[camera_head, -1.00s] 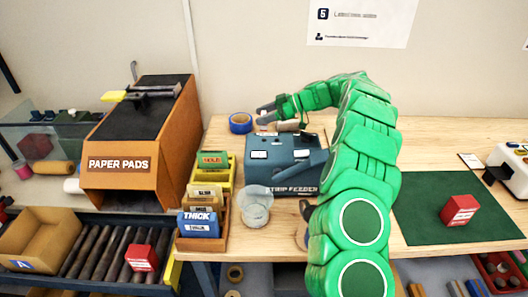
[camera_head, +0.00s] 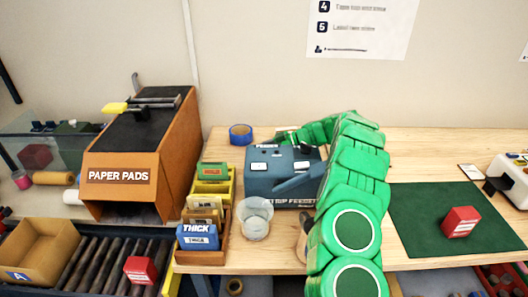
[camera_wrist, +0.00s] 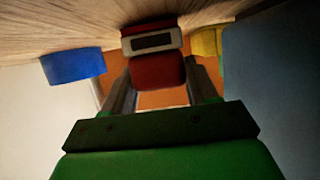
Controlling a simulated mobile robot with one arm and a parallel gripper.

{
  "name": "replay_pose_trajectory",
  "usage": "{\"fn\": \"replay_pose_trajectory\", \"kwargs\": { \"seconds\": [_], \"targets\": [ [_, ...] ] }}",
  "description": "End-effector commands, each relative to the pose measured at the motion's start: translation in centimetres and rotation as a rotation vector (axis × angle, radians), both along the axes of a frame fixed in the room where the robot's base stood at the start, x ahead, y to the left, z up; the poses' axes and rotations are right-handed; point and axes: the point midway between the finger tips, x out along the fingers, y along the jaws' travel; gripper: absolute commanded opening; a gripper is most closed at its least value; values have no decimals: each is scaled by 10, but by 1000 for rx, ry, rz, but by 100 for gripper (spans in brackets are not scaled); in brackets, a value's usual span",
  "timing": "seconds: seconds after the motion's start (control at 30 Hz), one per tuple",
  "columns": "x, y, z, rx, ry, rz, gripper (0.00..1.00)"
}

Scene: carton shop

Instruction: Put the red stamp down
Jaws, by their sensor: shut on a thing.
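The red stamp (camera_wrist: 156,72) shows in the wrist view, with a grey end that carries a dark strip. My gripper (camera_wrist: 158,85) is shut on it, one grey finger on each side. The stamp's grey end is at or close to the wooden bench top (camera_wrist: 225,12); I cannot tell whether they touch. In the head view my green arm reaches behind the strip feeder (camera_head: 275,180), which hides the gripper and the stamp.
The orange paper pads rack (camera_head: 140,150) is at left. A clear cup (camera_head: 255,218) stands in front. A red box (camera_head: 460,221) sits on the green mat (camera_head: 415,215).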

Motion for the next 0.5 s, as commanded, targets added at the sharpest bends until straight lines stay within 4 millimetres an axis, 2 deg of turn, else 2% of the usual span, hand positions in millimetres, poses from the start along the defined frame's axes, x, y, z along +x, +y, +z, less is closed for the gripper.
{"fn": "replay_pose_trajectory", "kwargs": {
  "seconds": [0.37, 0.4, 0.5],
  "targets": [
    [0, 0, -3, 0, -1, 0, 27],
    [0, 0, -3, 0, -1, 0, 62],
    [0, 0, -3, 0, -1, 0, 78]
  ]
}}
